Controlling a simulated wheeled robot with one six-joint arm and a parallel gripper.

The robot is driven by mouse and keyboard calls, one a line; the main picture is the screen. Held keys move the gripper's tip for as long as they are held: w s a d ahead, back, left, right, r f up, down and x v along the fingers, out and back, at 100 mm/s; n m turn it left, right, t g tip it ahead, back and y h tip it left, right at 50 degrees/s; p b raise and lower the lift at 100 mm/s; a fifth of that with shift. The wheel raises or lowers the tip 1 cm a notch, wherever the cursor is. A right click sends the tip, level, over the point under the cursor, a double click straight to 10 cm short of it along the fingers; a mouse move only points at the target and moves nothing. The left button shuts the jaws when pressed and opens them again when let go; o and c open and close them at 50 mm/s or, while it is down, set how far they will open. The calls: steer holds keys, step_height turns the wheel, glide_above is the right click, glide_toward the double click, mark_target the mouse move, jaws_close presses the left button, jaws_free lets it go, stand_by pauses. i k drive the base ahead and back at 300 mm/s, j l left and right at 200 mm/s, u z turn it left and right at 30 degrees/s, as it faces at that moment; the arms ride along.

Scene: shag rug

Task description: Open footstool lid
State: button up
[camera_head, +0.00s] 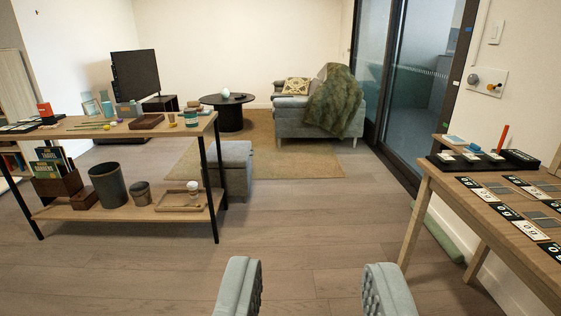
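The footstool (239,165) is a grey-blue upholstered box. It stands on the floor at the near left edge of the rug, partly hidden behind the wooden shelf table. Its lid (232,149) looks shut, and no gap shows. My gripper (311,275) is at the bottom of the view, with its two pale fingers wide apart and nothing between them. It is well short of the footstool and to the right of it.
A two-tier wooden shelf table (130,131) with several items stands at left. A wooden table (505,214) with cards stands at right. Bare wood floor (310,215) lies between them. Beyond are the rug (285,158), a black round table (229,115) and a grey armchair (298,124).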

mark_target(236, 153)
steer(key=i, duration=3.2)
steer(key=i+z, duration=0.15)
steer(key=i, duration=0.5)
steer(key=i+j+z, duration=0.1)
steer(key=i, duration=0.5)
steer(key=j, duration=0.1)
